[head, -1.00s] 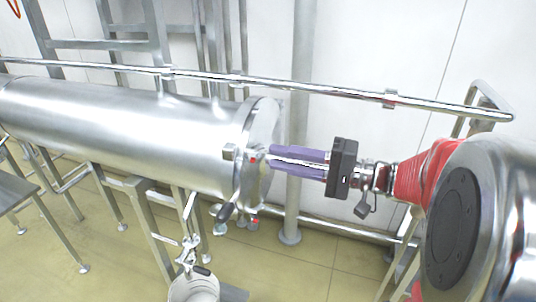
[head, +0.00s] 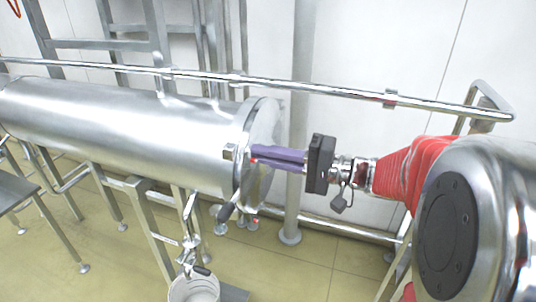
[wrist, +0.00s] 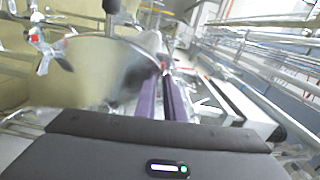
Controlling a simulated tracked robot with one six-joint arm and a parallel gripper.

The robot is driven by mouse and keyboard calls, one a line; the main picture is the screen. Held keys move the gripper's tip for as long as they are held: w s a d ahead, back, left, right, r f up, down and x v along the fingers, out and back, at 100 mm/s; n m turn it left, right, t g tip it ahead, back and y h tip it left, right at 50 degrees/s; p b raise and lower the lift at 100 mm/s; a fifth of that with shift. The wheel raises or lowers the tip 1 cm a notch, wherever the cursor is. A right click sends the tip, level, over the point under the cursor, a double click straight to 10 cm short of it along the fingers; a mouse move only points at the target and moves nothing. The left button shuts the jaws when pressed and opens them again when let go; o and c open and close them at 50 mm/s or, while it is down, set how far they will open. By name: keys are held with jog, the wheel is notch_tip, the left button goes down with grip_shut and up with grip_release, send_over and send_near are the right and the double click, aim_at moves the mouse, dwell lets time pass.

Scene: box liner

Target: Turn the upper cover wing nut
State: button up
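The steel cylinder (head: 120,125) lies across the head view with its round cover (head: 262,125) on the right end. My gripper (head: 254,157) has its purple fingers close together, with their tips at the upper part of the cover beside a small red spot. In the wrist view, my gripper (wrist: 164,72) shows a narrow gap between the fingers, and the tips meet a small reddish part at the cover's edge. The fingers look shut on the upper cover wing nut, which they mostly hide.
A steel rail (head: 300,88) runs above and behind the cylinder. A vertical post (head: 298,200) stands behind the cover. A white bucket (head: 194,288) is below, under a valve. A table (head: 15,190) is at the far left.

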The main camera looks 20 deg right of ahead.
grip_shut()
